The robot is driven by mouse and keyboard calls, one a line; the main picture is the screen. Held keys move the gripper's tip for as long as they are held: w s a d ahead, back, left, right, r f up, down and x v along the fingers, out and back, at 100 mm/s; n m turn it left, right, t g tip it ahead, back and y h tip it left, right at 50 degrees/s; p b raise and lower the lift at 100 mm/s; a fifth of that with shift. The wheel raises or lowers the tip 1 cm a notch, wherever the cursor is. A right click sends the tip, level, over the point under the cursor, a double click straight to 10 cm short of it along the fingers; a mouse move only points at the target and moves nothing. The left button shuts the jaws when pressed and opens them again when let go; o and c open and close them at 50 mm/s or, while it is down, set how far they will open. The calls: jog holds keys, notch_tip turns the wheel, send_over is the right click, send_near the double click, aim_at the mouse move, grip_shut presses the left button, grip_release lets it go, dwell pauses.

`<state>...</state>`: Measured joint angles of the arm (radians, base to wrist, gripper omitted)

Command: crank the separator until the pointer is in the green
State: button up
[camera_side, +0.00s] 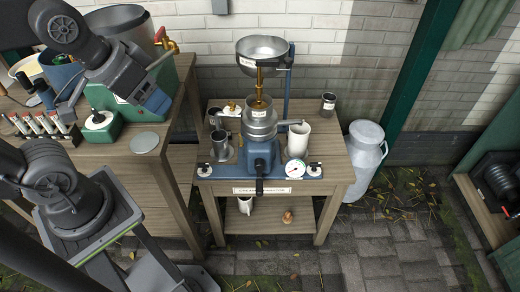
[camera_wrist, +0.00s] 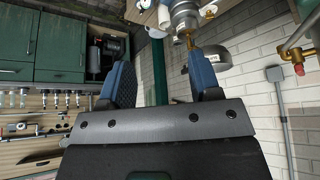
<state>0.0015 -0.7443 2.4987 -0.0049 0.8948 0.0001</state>
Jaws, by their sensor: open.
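The separator (camera_side: 262,160) stands on a small wooden table in the side view, with a blue body, metal spouts and a wide supply bowl (camera_side: 262,52) above it. Its crank (camera_side: 259,186) shows as a dark handle hanging at the front. A round white gauge (camera_side: 296,168) sits right of the crank; its pointer is too small to read surely. My gripper (camera_side: 152,99) is left of the separator, above the left bench and apart from the crank. In the wrist view its blue fingers (camera_wrist: 162,70) are spread with nothing held; part of the separator (camera_wrist: 185,18) shows beyond them, at the top.
A white jug (camera_side: 299,138) and a metal cup (camera_side: 221,146) stand beside the separator. A dark jar (camera_side: 328,105) is at the table's back right. A green device (camera_side: 101,127) is on the left bench. A milk can (camera_side: 365,155) stands on the floor at right.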

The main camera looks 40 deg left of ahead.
jog(key=w+d+f+n+h, duration=0.1)
jog(key=w+d+f+n, duration=0.1)
jog(key=w+d+f, duration=0.35)
jog(key=w+d+f+n+h, duration=0.1)
jog(key=w+d+f, duration=0.2)
jog(key=w, duration=0.5)
jog(key=w+d+f+n+h, duration=0.1)
jog(key=w+d+f+n, duration=0.1)
jog(key=w+d+f, duration=0.4)
jog(key=n+y, duration=0.4)
jog(key=y, duration=0.4)
send_near(259, 189)
jog(key=w+f, duration=0.1)
jog(key=f, duration=0.1)
jog(key=shift+g, duration=0.3)
jog(key=shift+a+r+x, duration=0.15)
jog(key=shift+x, duration=2)
jog(key=shift+a+r+x, duration=0.1)
jog(key=shift+a+x, duration=0.1)
jog(key=shift+x, duration=1.9)
jog(key=shift+w+a+f, duration=0.1)
jog(key=shift+w+f, duration=0.1)
jog(key=shift+w, duration=0.15)
jog(key=c, duration=1)
jog(key=shift+o, duration=0.2)
